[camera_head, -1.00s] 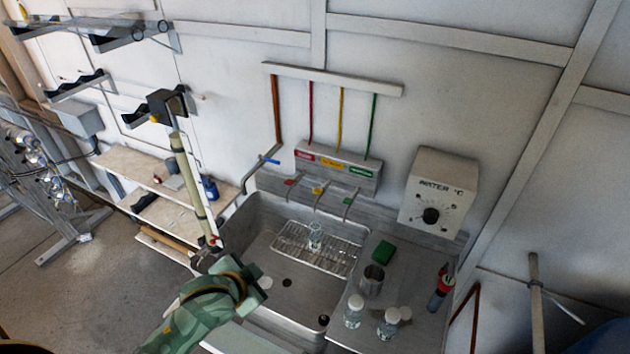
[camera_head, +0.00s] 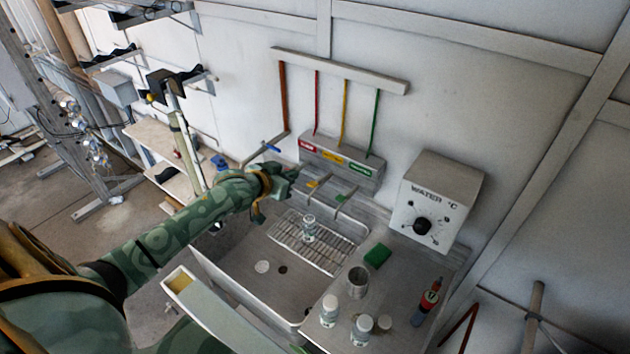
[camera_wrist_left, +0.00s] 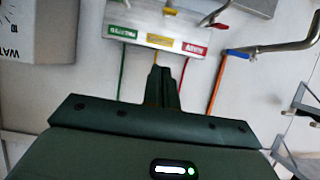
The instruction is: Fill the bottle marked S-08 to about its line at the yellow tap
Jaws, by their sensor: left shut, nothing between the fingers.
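A small clear bottle (camera_head: 309,230) stands upright on the wire rack in the sink, below the taps. I cannot read its marking or tell its water level. The yellow tap (camera_head: 317,184) has a yellow lever and sits between the red and green ones. Its yellow label (camera_head: 333,157) is on the panel above, and also shows upside down in the left wrist view (camera_wrist_left: 158,37). My left gripper (camera_head: 294,172) is shut and empty, close to the left end of the tap row, hiding the red tap in the head view. Its closed fingers (camera_wrist_left: 163,75) point at the panel. My right gripper is out of view.
Two white-capped bottles (camera_head: 329,310) (camera_head: 362,328), a metal cup (camera_head: 357,281), a green sponge (camera_head: 377,255) and a red-and-dark tool (camera_head: 426,302) are on the right counter. A white disc (camera_head: 262,267) lies in the sink. The water temperature box (camera_head: 435,204) is at right.

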